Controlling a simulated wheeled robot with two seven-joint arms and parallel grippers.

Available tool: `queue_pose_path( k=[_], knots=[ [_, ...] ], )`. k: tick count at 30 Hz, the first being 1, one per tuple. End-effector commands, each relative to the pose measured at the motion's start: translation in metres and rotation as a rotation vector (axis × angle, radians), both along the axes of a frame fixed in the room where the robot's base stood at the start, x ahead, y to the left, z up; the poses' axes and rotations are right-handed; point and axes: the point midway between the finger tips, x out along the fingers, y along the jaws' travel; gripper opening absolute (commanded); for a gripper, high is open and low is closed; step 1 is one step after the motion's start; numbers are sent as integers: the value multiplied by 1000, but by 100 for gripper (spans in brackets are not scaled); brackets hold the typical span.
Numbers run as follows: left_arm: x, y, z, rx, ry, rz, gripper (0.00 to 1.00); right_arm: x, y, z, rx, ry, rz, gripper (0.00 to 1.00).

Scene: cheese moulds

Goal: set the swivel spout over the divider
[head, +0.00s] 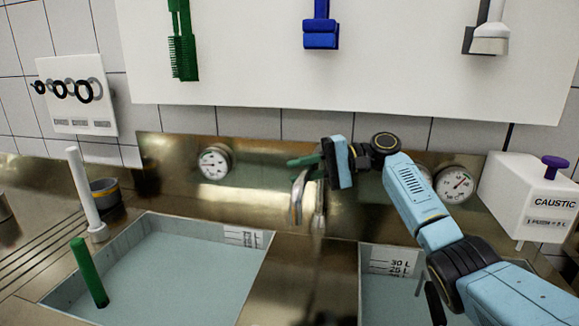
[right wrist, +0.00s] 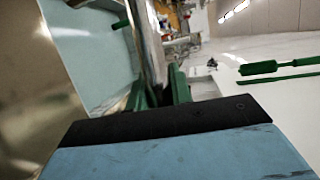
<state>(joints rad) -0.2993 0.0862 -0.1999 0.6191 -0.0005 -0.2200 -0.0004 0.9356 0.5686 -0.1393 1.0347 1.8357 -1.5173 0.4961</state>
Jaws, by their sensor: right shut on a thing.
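The chrome swivel spout (head: 297,197) shows in the head view against the brass back wall, partly hidden by my right gripper. In the picture it stands above the back end of the divider (head: 300,280) between the two basins; I cannot tell its exact line to it. My right gripper (head: 308,163) is at the spout's upper part, its green fingers reaching left. In the right wrist view, the spout (right wrist: 146,45) runs between the green fingers (right wrist: 158,92), which are shut on it. My left gripper is not in view.
The left basin (head: 53,292) and right basin (head: 382,258) both hold pale liquid. A green rod (head: 89,272) stands tilted in the left basin, and a white pipe (head: 83,190) stands behind it. Gauges (head: 215,162) and a caustic box (head: 515,195) line the back.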

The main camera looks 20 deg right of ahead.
Motion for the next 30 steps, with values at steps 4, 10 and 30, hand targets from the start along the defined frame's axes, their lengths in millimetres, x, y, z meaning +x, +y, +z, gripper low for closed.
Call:
queue_pose_path(
  k=[4,10,30],
  knots=[
    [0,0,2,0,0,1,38,-5,-6,1,0,1,44,0],
    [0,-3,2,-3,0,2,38,-8,-9,0,0,2,69,0],
    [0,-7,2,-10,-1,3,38,-9,-9,0,-1,1,70,43]
  ],
)
